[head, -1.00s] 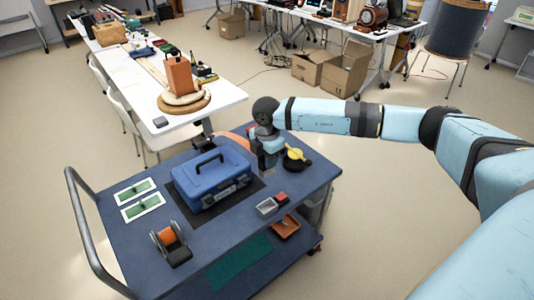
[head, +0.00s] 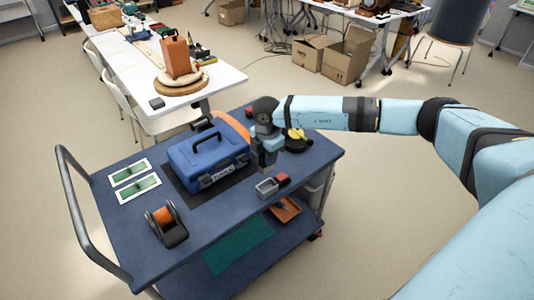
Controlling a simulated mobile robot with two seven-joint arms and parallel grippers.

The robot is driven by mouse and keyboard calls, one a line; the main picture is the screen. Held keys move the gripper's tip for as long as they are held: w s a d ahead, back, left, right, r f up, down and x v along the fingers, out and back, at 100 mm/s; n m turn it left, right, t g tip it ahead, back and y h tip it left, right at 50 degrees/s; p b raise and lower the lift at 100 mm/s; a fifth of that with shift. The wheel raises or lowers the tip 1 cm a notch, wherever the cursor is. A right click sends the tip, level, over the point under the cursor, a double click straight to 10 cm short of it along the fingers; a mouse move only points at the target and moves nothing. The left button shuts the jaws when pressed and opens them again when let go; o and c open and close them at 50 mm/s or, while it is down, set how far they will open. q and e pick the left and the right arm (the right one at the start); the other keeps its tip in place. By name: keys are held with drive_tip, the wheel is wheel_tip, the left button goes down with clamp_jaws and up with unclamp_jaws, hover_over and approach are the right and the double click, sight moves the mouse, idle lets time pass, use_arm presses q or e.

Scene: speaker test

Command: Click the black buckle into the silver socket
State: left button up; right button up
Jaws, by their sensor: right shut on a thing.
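My right gripper (head: 268,168) points down above the cart top, just behind a small silver-grey open box. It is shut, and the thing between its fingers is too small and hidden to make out. I cannot clearly identify the black buckle. The silver-grey box (head: 266,188), which looks like the silver socket, sits near the cart's front right edge. A small red block (head: 282,179) is beside it on the right. The gripper tip appears close to the box, but I cannot tell whether they touch. My left gripper is not in view.
A blue toolbox (head: 208,160) stands left of the gripper on the cart (head: 205,215). A yellow-and-black item (head: 297,141) is to the right, behind. An orange spool (head: 164,217) and two green boards (head: 139,189) lie left. The front middle of the cart top is clear.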

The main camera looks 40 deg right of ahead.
sight(267, 171)
wheel_tip(267, 171, down, 2)
drive_tip(key=shift+f+b, duration=0.15)
drive_tip(key=shift+b, duration=0.45)
wheel_tip(267, 171, down, 2)
drive_tip(key=shift+f+b, duration=0.2)
drive_tip(key=shift+b, duration=0.45)
drive_tip(key=shift+f+b, duration=0.5)
drive_tip(key=shift+f, duration=0.5)
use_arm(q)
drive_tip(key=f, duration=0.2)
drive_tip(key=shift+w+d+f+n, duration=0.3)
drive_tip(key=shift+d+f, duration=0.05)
use_arm(e)
drive_tip(key=shift+f, duration=0.1)
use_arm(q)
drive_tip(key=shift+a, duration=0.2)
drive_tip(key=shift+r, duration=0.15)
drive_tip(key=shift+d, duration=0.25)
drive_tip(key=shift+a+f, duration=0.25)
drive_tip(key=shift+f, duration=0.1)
use_arm(e)
drive_tip(key=shift+f, duration=0.55)
use_arm(q)
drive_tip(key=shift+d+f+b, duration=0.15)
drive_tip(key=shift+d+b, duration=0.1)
drive_tip(key=shift+b, duration=0.15)
use_arm(e)
drive_tip(key=shift+f, duration=0.45)
